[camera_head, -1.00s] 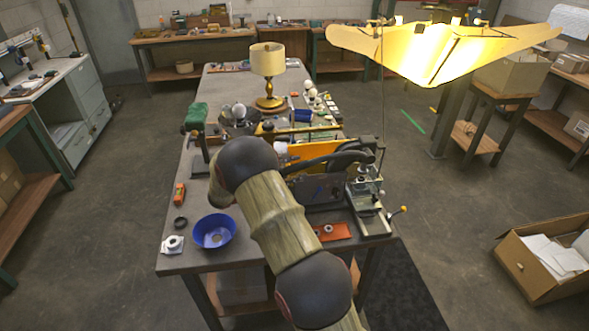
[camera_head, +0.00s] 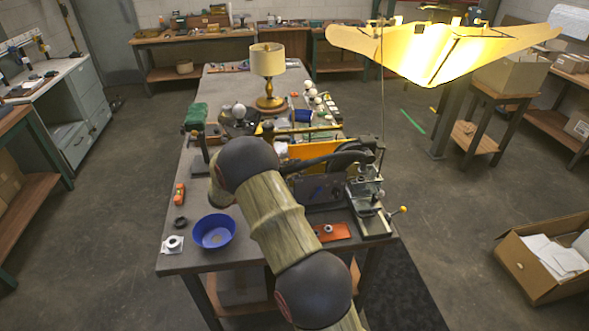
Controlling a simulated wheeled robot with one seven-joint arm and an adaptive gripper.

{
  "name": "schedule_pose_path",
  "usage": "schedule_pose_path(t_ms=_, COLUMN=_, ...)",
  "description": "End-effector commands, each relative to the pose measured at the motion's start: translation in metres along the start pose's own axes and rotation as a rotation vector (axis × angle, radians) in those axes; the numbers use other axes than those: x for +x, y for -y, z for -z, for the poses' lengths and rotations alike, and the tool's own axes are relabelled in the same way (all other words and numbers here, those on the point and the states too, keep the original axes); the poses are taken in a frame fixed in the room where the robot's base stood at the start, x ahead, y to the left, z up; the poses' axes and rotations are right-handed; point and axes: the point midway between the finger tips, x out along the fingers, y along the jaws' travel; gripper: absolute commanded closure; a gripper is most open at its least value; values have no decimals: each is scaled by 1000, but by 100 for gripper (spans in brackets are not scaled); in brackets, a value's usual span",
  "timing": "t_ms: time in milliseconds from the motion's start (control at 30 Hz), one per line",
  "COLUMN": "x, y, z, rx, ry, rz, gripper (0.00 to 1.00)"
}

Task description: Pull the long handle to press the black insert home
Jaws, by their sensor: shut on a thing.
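The press (camera_head: 372,212) stands at the right edge of the bench. The black insert cannot be made out at this size. The press's working area is small and partly shaded.
A short yellow-knobbed lever (camera_head: 403,209) sticks out right of the press. A lamp (camera_head: 268,75) stands farther back. A lit shade hangs at upper right.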

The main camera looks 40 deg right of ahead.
Motion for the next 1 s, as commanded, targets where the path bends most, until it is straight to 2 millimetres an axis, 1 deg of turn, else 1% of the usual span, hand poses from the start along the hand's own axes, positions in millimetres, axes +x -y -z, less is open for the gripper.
schedule_pose_path(t_ms=367, x=0, y=-2, z=-1, rx=8, ry=-1, rz=3, gripper=100)
schedule_pose_path(t_ms=567, x=0, y=-12, z=-8, rx=24, ry=-22, rz=30, gripper=100)
schedule_pose_path(t_ms=767, x=1, y=-38, z=-28, rx=65, ry=-80, rz=110, gripper=100)
schedule_pose_path(t_ms=867, x=4, y=-56, z=-43, rx=96, ry=-124, rz=169, gripper=100)
schedule_pose_path(t_ms=1000, x=13, y=-81, z=-66, rx=142, ry=-194, rz=263, gripper=100)
